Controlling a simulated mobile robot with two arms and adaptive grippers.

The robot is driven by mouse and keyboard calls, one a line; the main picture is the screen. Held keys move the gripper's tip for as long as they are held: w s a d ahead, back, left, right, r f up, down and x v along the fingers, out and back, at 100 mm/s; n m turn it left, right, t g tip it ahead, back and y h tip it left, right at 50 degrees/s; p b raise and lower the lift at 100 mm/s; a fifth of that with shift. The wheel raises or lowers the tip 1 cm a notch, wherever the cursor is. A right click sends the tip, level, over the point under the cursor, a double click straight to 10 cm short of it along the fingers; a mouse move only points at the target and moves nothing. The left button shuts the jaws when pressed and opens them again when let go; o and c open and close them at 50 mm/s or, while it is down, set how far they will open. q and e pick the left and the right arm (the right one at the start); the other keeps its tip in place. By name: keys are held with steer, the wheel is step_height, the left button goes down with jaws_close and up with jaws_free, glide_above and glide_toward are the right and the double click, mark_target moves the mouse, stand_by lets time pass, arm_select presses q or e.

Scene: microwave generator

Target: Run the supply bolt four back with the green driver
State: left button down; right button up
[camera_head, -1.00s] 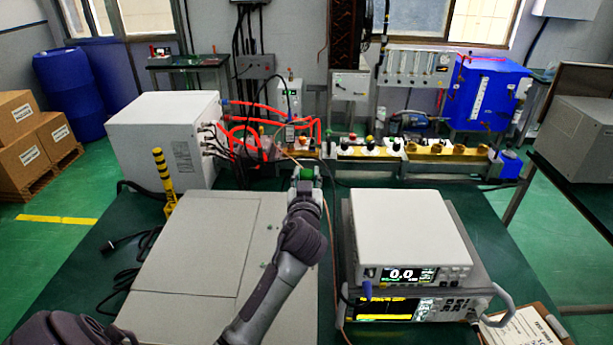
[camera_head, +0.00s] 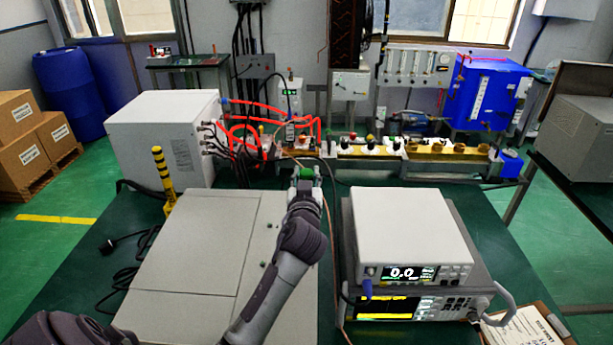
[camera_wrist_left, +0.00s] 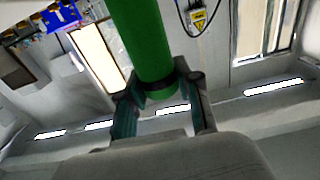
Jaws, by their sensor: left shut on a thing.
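My left gripper (camera_head: 306,178) is past the far right part of the grey cabinet top in the head view. It is shut on the green driver (camera_head: 306,173), of which only a small green part shows there. In the left wrist view the driver (camera_wrist_left: 142,40) is a thick green cylinder between the two fingers (camera_wrist_left: 160,95), running up out of the picture. The driver's tip is not visible. Several small green bolt heads (camera_head: 268,252) show on the grey cabinet (camera_head: 190,245); I cannot tell which is supply bolt four. My right gripper is not in view.
A white instrument (camera_head: 410,230) reading 0.0 sits on another unit at the right. A white box (camera_head: 165,135) with red hoses and black cables stands at the back left. A yellow-and-black post (camera_head: 162,178) stands beside the cabinet. A thin brown cable passes right of my gripper.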

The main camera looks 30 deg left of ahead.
arm_select(q)
steer(key=shift+f+b, duration=0.6)
steer(key=shift+b, duration=0.1)
stand_by(0.6)
steer(key=shift+s+f, duration=0.1)
steer(key=shift+f, duration=0.15)
stand_by(0.4)
steer(key=shift+d+r, duration=0.1)
steer(key=shift+r, duration=0.1)
stand_by(0.8)
steer(key=shift+r+p, duration=1)
steer(key=shift+r, duration=0.15)
step_height(320, 180, up, 2)
steer(key=shift+r+p, duration=0.1)
steer(key=shift+p, duration=0.6)
steer(key=shift+r+p, duration=2.05)
steer(key=shift+r, duration=0.5)
steer(key=shift+f, duration=0.1)
